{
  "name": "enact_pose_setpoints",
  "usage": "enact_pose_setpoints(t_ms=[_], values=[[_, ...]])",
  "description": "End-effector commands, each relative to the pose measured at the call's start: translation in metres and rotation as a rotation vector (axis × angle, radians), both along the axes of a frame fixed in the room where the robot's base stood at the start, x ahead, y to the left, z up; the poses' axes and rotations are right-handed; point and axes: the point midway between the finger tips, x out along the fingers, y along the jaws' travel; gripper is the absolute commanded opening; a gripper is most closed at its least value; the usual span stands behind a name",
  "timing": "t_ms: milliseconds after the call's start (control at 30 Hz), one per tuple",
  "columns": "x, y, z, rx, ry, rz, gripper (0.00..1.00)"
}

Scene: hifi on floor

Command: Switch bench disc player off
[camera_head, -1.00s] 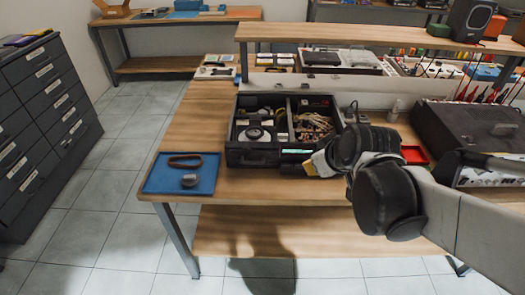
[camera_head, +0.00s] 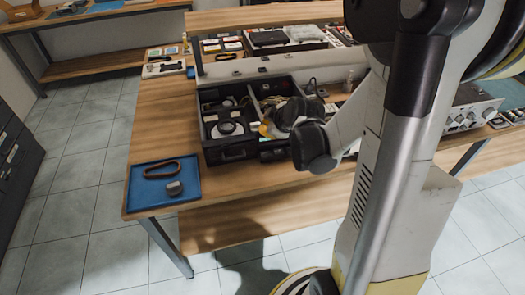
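The bench disc player appears to be the open-topped black unit (camera_head: 232,152) on the wooden bench. A round silver-white disc part (camera_head: 227,128) shows inside its left half. My gripper (camera_head: 266,129) is over the right part of the unit, near its front edge. A yellow part of it shows, but its fingertips are small and partly hidden by my arm, so I cannot tell whether it is open or touching anything. My arm covers the unit's right side. No lit display shows on the front now, and the power switch cannot be made out.
A blue tray (camera_head: 145,195) with a brown band (camera_head: 162,169) and a grey object (camera_head: 174,188) lies left of the unit. A silver knobbed device (camera_head: 465,118) stands to the right. A raised shelf (camera_head: 250,17) runs behind. Dark drawers (camera_head: 15,165) stand far left.

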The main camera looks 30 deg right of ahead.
Motion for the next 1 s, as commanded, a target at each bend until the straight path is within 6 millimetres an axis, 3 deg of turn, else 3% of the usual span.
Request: enact_pose_setpoints(t_ms=[267, 800, 1000], values=[[0.000, 0.000, -0.009, 0.000, 0.000, 0.000, 0.00], [0.000, 0.000, -0.080, 0.001, 0.000, -0.001, 0.00], [0.000, 0.000, -0.089, 0.001, 0.000, -0.001, 0.00]])
